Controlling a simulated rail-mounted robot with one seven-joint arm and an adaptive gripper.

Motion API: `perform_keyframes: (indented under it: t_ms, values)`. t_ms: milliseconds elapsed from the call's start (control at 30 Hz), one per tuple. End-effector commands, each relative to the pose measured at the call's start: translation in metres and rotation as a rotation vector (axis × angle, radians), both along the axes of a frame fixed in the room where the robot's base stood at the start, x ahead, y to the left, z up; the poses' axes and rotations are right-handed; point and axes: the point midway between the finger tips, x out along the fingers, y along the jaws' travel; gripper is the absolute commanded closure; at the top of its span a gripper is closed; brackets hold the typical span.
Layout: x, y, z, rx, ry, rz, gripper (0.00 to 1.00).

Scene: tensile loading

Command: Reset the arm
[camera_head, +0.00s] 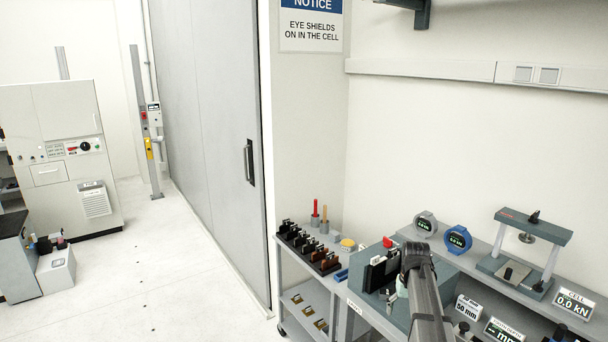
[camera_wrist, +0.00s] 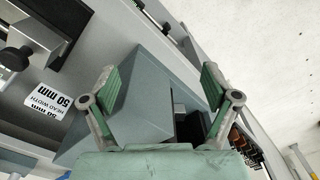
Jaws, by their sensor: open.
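My gripper (camera_wrist: 160,80) is open in the wrist view, with its two green-padded fingers spread wide. Nothing is held between them. A blue-grey block (camera_wrist: 150,100) fills the space behind the fingers; I cannot tell the exact gap. In the head view my dark arm (camera_head: 428,300) reaches up from the bottom edge over the bench. Its end is beside the black upright parts (camera_head: 378,272) on the blue-grey block (camera_head: 372,297). The arm hides part of this block, and the fingers are not clear there.
A rack of dark and brown holders (camera_head: 308,252) stands on a cart left of the bench. Two round gauges (camera_head: 458,240) and a grey frame (camera_head: 530,250) stand at the back right. Display signs (camera_head: 573,303) line the right front. The floor (camera_head: 160,270) at left is clear.

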Motion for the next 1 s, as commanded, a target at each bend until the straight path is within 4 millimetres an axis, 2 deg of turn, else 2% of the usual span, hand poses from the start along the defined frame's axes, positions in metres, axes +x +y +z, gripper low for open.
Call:
perform_keyframes:
  t_ms: [33, 200, 300, 500, 600, 667, 767, 1000]
  values:
    - [-0.024, 0.017, -0.021, 0.002, 0.006, 0.012, 0.13]
    - [-0.093, 0.07, -0.091, 0.001, 0.006, 0.051, 0.13]
    - [-0.138, 0.098, -0.125, 0.0, 0.006, 0.075, 0.13]
    - [-0.22, 0.137, -0.171, -0.001, 0.002, 0.116, 0.13]
    - [-0.258, 0.151, -0.188, -0.001, 0.004, 0.133, 0.13]
    - [-0.26, 0.148, -0.218, 0.001, 0.042, 0.127, 0.13]
    - [-0.284, 0.148, -0.253, 0.006, 0.102, 0.127, 0.13]
    - [-0.358, 0.148, -0.339, 0.016, 0.262, 0.126, 0.13]
